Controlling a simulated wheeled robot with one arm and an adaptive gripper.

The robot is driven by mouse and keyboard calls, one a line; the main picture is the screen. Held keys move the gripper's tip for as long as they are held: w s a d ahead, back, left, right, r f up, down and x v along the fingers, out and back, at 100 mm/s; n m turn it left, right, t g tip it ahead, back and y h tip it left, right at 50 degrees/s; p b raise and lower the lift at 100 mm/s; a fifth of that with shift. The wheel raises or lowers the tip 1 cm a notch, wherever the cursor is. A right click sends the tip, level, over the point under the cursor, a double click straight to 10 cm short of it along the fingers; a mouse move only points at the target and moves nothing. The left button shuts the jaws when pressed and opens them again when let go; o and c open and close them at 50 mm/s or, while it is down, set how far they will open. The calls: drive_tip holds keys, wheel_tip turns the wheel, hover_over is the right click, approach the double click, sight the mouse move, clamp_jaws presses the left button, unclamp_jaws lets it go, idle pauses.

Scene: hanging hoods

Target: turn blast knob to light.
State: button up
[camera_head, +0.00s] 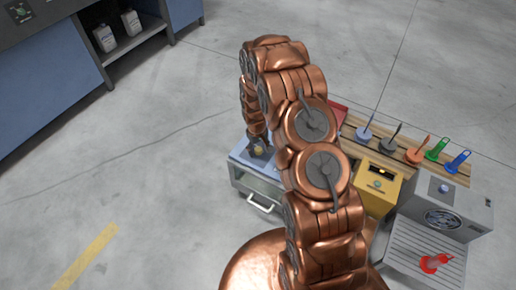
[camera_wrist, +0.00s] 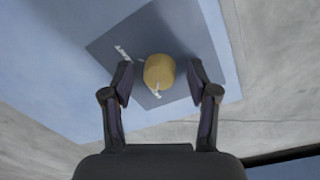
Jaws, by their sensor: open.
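A round tan-yellow knob (camera_wrist: 159,70) sits on a dark grey square plate (camera_wrist: 118,42) with small white marks that I cannot read. The plate is on a light blue panel (camera_wrist: 60,70). In the head view the knob (camera_head: 258,151) shows small on top of a blue-grey cabinet (camera_head: 243,177) with a front handle. My gripper (camera_wrist: 160,76) is open, with one finger on each side of the knob. Contact between fingers and knob cannot be told. In the head view my gripper (camera_head: 257,142) is over the cabinet top, partly hidden by my arm.
Right of my arm stand a yellow box (camera_head: 377,190) with a knob, and a grey unit (camera_head: 443,205) with a fan and a red object (camera_head: 434,263) before it. A wooden rack (camera_head: 400,152) holds several coloured tools. A blue bench (camera_head: 45,80) is far left; floor between is clear.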

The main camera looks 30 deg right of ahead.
sight(257, 150)
drive_tip(key=shift+r, duration=0.1)
wheel_tip(257, 150, up, 12)
drive_tip(key=shift+a, duration=0.3)
idle(0.5)
idle(0.4)
drive_tip(key=s+a+r+m+g, duration=0.1)
drive_tip(key=s+a+r, duration=0.4)
drive_tip(key=s+r, duration=0.7)
drive_tip(key=s+a+r+g, duration=0.1)
drive_tip(key=s+a+r, duration=0.3)
drive_tip(key=s+r, duration=0.7)
drive_tip(key=s+a, duration=0.2)
drive_tip(key=s, duration=1.2)
wheel_tip(257, 150, up, 27)
drive_tip(key=p, duration=2.4)
drive_tip(key=shift+s+f+y, duration=0.15)
drive_tip(key=shift+s+y, duration=0.15)
